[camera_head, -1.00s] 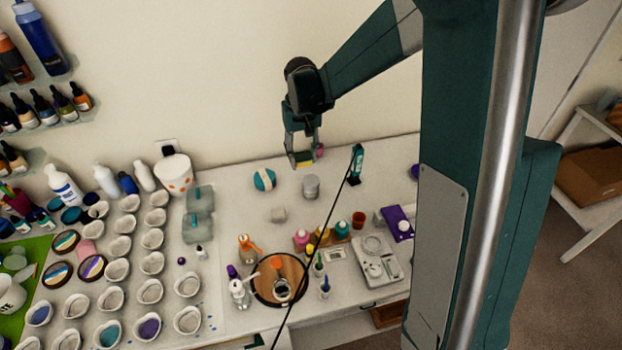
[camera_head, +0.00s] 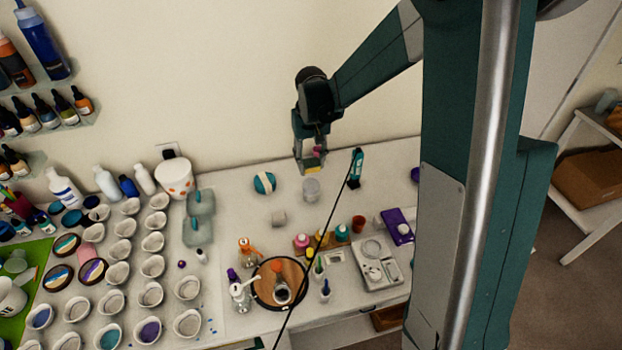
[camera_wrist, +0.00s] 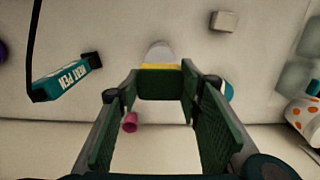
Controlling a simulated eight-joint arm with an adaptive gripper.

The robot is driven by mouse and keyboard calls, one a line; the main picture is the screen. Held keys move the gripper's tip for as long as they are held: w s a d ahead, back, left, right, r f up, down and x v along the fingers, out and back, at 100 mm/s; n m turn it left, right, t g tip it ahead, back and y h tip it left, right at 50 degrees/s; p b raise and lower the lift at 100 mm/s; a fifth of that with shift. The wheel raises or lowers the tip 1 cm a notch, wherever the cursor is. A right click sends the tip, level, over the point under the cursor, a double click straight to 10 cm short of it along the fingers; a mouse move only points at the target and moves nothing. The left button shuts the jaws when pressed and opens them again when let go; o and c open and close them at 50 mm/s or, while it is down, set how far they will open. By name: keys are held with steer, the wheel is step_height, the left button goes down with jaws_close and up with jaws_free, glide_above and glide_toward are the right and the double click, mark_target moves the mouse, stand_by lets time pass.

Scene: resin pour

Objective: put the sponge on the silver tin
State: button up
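The sponge (camera_wrist: 160,85), dark green with a yellow edge, is gripped between the two fingertips of my gripper (camera_wrist: 160,90). In the head view its yellow part (camera_head: 312,170) shows low between the fingers of my gripper (camera_head: 311,167). The silver tin (camera_head: 312,190) stands upright on the table just below the sponge in that view. In the wrist view the tin (camera_wrist: 160,52) shows just beyond the sponge, which hides part of it. The sponge appears to be above the tin; I cannot tell how large the gap is.
A pale cube (camera_head: 279,217) sits in front. A small pink object (camera_wrist: 130,122) shows between my fingers in the wrist view. A thin dark cable crosses the table.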

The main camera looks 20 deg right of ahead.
mark_target(311, 162)
steer(key=shift+f, duration=1.55)
steer(key=shift+f, duration=2.1)
steer(key=shift+f, duration=0.15)
steer(key=o, duration=0.6)
steer(key=shift+r, duration=6.15)
